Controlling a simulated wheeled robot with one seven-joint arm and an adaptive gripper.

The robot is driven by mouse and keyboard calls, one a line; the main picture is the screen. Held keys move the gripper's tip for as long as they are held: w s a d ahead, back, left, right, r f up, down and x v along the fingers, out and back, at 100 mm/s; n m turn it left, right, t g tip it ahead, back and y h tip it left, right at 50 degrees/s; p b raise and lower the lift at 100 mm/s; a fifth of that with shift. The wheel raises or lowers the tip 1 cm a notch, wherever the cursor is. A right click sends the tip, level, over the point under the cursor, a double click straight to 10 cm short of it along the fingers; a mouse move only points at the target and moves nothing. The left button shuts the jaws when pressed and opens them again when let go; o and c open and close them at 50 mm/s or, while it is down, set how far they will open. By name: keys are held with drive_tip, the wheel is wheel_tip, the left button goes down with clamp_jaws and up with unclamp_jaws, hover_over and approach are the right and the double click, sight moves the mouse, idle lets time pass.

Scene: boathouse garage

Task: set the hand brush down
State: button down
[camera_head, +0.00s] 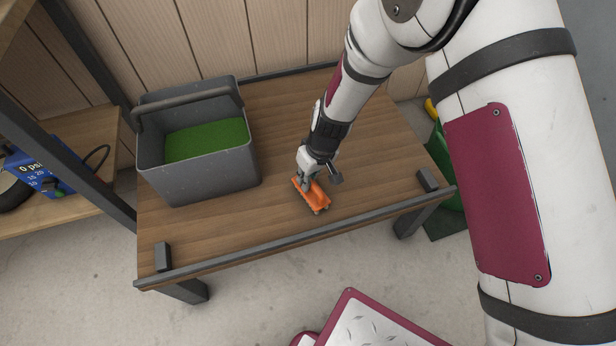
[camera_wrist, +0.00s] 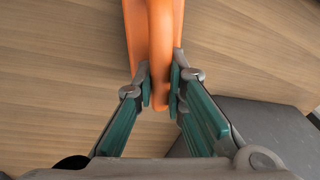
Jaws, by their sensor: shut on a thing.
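The orange hand brush (camera_head: 316,197) is at the wooden table top, right of the grey bin and near the front edge. My gripper (camera_head: 308,184) is above it, with its fingers at the brush. In the wrist view the two fingers of my gripper (camera_wrist: 161,88) are closed on either side of the orange handle (camera_wrist: 162,45) of the brush. I cannot tell whether the underside of the brush touches the wood or hangs just above it.
The grey bin (camera_head: 215,177) with a green inside and a dark handle stands on the table's left. The table (camera_head: 285,115) has clear wood around the brush. A raised dark rail (camera_head: 300,240) runs along the front edge. A blue device (camera_head: 45,172) is on the left shelf.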

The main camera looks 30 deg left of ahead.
drive_tip(key=shift+f, duration=0.3)
drive_tip(key=c, duration=1.6)
unclamp_jaws()
drive_tip(key=shift+o, duration=0.2)
drive_tip(key=c, duration=0.4)
drive_tip(key=shift+r, duration=0.2)
drive_tip(key=shift+d+r+p, duration=0.15)
drive_tip(key=shift+r+p, duration=0.15)
drive_tip(key=shift+r, duration=0.3)
drive_tip(key=shift+r, duration=0.1)
